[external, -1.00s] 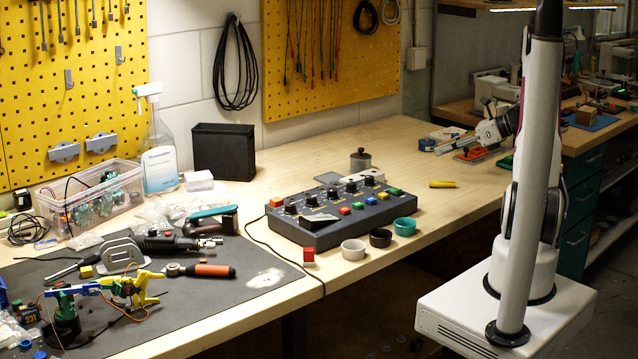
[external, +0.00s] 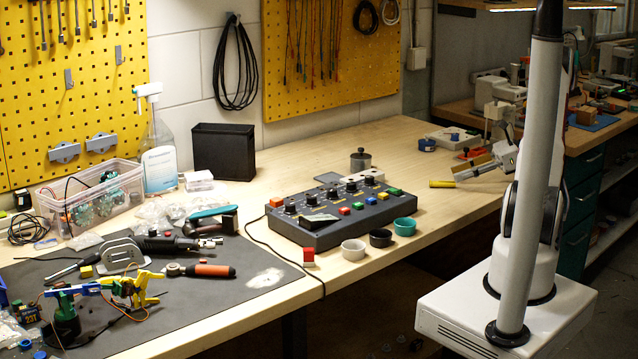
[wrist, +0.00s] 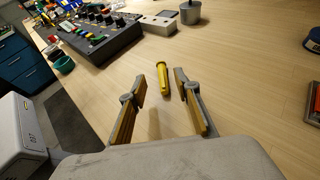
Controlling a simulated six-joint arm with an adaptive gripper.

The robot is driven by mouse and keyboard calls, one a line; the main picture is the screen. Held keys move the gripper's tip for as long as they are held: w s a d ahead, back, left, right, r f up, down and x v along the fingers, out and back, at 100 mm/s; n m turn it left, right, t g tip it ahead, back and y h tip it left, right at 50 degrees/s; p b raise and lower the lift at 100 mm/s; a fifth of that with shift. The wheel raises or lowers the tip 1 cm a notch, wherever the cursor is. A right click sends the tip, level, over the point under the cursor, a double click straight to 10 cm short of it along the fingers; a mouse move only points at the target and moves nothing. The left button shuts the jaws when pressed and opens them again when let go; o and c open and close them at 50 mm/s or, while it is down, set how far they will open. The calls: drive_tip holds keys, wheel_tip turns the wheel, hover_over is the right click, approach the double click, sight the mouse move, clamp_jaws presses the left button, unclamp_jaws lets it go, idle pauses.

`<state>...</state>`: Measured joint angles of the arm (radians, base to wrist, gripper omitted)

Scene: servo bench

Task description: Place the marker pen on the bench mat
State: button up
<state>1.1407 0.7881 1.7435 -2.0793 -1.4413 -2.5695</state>
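The marker pen is a short yellow cylinder (external: 442,184) lying on the wooden bench right of the control box. In the wrist view the marker pen (wrist: 162,78) lies just beyond my fingertips, roughly centred between them. My gripper (wrist: 161,84) is open and empty, its two fingers spread on either side. In the external view my gripper (external: 458,177) is low over the bench, close to the right end of the pen. The bench mat (external: 215,293) is the dark grey sheet at the left, with tools on it and a pale worn patch near its right edge.
The control box (external: 340,211) with knobs and coloured buttons stands between pen and mat. White, black and teal cups (external: 405,226) line its front. A grey lidded pot (external: 360,160) stands behind.

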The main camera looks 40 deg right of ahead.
sight(436, 181)
drive_tip(key=shift+x, duration=0.85)
drive_tip(key=shift+x, duration=2.65)
drive_tip(key=shift+d, duration=0.1)
drive_tip(key=shift+c, duration=0.4)
clamp_jaws()
